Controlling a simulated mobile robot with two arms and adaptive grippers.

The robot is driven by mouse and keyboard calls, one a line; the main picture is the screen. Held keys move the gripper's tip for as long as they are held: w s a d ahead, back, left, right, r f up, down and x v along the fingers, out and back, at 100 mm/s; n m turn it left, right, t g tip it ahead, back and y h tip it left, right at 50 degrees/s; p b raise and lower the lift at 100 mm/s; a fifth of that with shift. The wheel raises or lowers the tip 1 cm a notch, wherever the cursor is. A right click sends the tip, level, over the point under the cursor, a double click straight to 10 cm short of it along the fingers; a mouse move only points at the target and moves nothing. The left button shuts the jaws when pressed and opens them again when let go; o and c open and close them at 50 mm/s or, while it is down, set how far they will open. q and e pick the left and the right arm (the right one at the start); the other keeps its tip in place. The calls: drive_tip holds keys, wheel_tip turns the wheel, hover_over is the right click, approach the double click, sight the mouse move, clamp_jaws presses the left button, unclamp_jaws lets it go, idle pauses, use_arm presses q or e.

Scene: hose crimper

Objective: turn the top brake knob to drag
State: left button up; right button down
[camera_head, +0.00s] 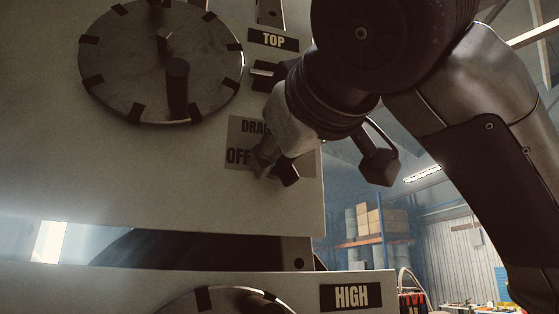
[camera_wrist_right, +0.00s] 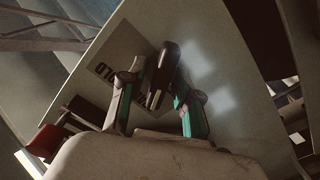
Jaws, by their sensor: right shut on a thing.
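The top brake knob (camera_wrist_right: 161,72) is a dark, elongated handle between my fingers in the right wrist view. It stands in front of a label plate whose letters read partly "OLD". In the head view my right gripper (camera_head: 275,167) is at the brake plate (camera_head: 240,132), which shows "DRAG" and "OFF". My gripper and wrist cover the plate's right part and most of the knob, so its pointing direction is hard to tell there. In the right wrist view my right gripper (camera_wrist_right: 158,98) has green-sided fingers on both sides of the knob, shut on it. My left gripper is not in view.
A large round metal disc (camera_head: 120,65) with a peg handle (camera_head: 177,88) is at upper left. A "TOP" label (camera_head: 273,40) sits above the brake plate. A "HIGH" label (camera_head: 350,297) is on the lower panel. Shelves with boxes (camera_head: 375,222) stand far behind.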

idle(0.3)
drive_tip(key=c, duration=1.1)
unclamp_jaws()
drive_tip(key=shift+c, duration=0.2)
drive_tip(key=shift+s, duration=0.1)
drive_tip(key=v, duration=1.2)
